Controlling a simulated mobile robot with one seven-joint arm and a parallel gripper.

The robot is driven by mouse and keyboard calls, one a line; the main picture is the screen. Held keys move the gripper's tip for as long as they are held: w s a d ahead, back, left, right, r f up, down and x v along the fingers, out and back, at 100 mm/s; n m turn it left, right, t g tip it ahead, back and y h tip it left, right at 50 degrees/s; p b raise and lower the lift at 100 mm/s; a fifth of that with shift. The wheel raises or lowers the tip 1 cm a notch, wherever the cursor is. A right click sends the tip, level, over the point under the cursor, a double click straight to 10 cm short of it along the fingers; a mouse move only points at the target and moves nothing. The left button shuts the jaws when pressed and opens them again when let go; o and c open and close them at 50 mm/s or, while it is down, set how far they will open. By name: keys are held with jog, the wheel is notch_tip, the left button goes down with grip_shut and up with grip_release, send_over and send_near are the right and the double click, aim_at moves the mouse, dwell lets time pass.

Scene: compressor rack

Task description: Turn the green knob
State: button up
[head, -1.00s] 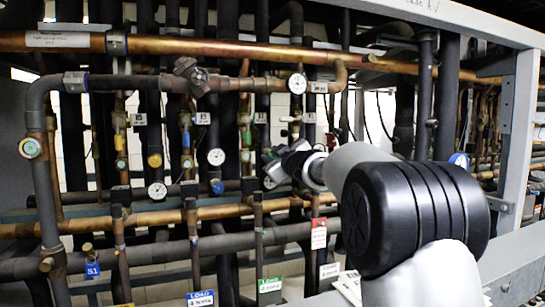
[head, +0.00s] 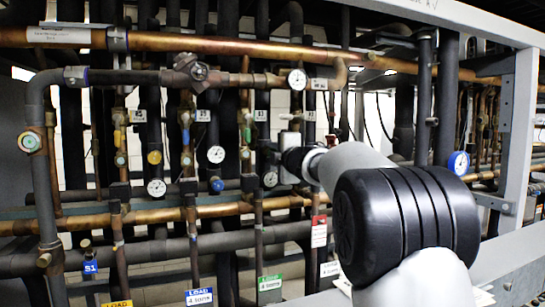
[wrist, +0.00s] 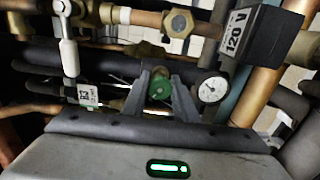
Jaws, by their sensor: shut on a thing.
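The green knob (wrist: 160,88) shows in the wrist view as a small round knob in the middle, in front of a dark pipe. My gripper (wrist: 161,80) has its two dark fingers on either side of the knob, shut on it. In the head view my gripper (head: 289,158) is at the pipe rack, just right of the middle. There the knob is hidden or too small to make out.
A round white gauge (wrist: 212,89) is close right of my fingers. A black box marked 120 V (wrist: 255,35) is at the upper right. A white-handled valve (wrist: 68,50) is at the left. In the head view, copper and dark pipes (head: 220,48) crowd the rack.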

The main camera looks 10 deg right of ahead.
jog(key=n+b, duration=0.1)
jog(key=n, duration=0.3)
jog(key=shift+f+n, duration=0.1)
jog(key=shift+n, duration=0.3)
jog(key=n+b, duration=0.1)
jog(key=n, duration=0.2)
jog(key=shift+n+b, duration=0.3)
jog(key=n+b, duration=0.1)
jog(key=n, duration=0.3)
jog(key=shift+n+b, duration=0.75)
jog(key=shift+n, duration=0.85)
jog(key=o, duration=1.1)
jog(key=shift+c, duration=0.2)
jog(key=shift+s, duration=0.1)
